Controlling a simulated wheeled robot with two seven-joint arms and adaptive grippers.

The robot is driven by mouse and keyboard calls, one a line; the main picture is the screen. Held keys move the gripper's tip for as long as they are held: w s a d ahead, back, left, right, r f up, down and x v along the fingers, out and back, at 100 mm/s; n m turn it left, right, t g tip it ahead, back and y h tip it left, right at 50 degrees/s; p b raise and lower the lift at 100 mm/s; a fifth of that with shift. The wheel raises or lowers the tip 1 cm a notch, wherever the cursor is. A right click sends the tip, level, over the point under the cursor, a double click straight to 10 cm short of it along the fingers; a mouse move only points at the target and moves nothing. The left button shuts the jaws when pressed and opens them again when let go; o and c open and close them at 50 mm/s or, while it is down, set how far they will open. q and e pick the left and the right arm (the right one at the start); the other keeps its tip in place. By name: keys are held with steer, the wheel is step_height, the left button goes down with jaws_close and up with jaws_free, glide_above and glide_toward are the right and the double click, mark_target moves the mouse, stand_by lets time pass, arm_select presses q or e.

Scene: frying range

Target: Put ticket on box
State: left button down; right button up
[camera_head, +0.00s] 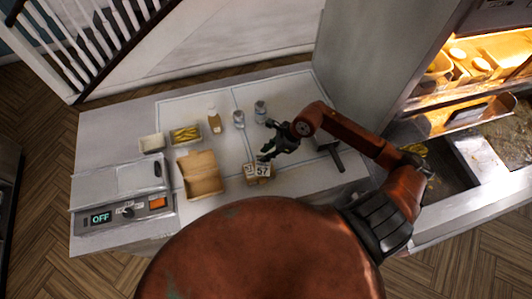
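The ticket (262,170) is a small white card marked 57, standing at a small brown block or holder on the counter. An open brown cardboard box (199,182) stands to its left, with its lid flap raised at the back. My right gripper (269,141) is just behind and above the ticket in the picture, its dark fingers spread apart and pointing left. Nothing shows between the fingers, and the gripper looks apart from the ticket. My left gripper is not in view.
Behind the box are a tray of yellow food (185,134), a pale tub (152,143), a bottle (214,122) and two metal shakers (239,119). An appliance reading OFF (122,196) stands at left. A lit food cabinet (475,75) is at right.

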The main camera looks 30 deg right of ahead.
steer(key=shift+r, duration=0.1)
steer(key=shift+d+r, duration=0.1)
steer(key=shift+r, duration=0.05)
steer(key=b+v, duration=0.2)
steer(key=v, duration=0.9)
steer(key=shift+d+r+b, duration=0.15)
steer(key=shift+r+b, duration=0.15)
steer(key=shift+s, duration=0.15)
